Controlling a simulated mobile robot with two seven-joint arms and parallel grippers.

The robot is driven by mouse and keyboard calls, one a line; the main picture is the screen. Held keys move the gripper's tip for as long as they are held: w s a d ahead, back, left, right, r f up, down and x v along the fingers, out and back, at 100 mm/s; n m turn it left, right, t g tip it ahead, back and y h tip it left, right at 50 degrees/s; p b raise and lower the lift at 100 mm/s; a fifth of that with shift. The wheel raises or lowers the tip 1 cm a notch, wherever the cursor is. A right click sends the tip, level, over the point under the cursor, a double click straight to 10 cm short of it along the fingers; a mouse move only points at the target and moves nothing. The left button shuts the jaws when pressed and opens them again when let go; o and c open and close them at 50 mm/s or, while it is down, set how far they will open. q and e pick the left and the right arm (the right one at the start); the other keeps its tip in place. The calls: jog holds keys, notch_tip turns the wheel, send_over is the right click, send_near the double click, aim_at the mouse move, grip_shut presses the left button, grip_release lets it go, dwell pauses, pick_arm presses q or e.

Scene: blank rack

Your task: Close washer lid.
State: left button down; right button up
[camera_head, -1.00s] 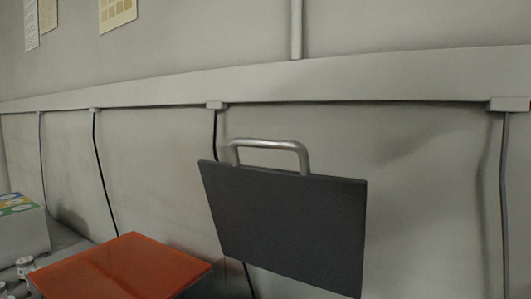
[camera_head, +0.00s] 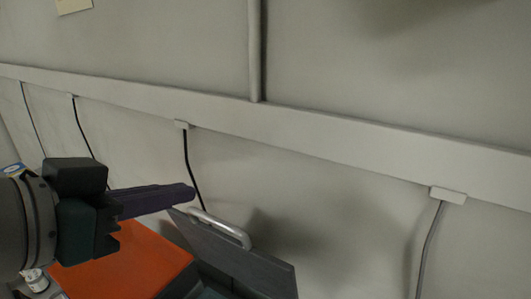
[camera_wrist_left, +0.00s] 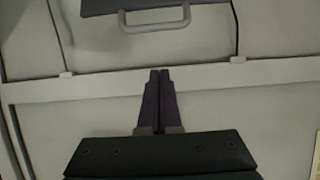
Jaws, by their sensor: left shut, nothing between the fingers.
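The washer lid (camera_head: 240,262) is a dark grey panel with a silver bar handle (camera_head: 220,228) on its top edge. It stands raised, low in the head view. My left gripper (camera_head: 190,192) comes in from the left with its purple fingers shut and empty. In the head view its tips lie close to the lid's upper left corner; I cannot tell whether they touch. In the left wrist view the lid (camera_wrist_left: 100,6) and handle (camera_wrist_left: 155,25) show at the top, apart from the shut fingertips (camera_wrist_left: 159,72). The washer body is mostly out of frame. My right gripper is not in view.
An orange-red flat-topped object (camera_head: 125,265) is left of the lid, partly behind my left gripper. Small white containers (camera_head: 36,280) stand at the lower left. A wall with a ledge (camera_head: 300,130) and hanging cables (camera_head: 432,240) is behind.

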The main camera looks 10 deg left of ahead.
pick_arm(q)
jog(key=p, duration=0.1)
send_over(218, 233)
jog(key=w, duration=0.2)
notch_tip(218, 233, down, 4)
jog(key=shift+s+f+p, duration=0.3)
jog(key=shift+s+p, duration=0.15)
jog(key=shift+s, duration=0.1)
jog(key=shift+s+f+p, duration=0.3)
jog(key=shift+s+p, duration=0.1)
jog(key=shift+s, duration=0.1)
jog(key=shift+s+a+f, duration=0.25)
jog(key=shift+s+f, duration=0.15)
jog(key=shift+s, duration=0.2)
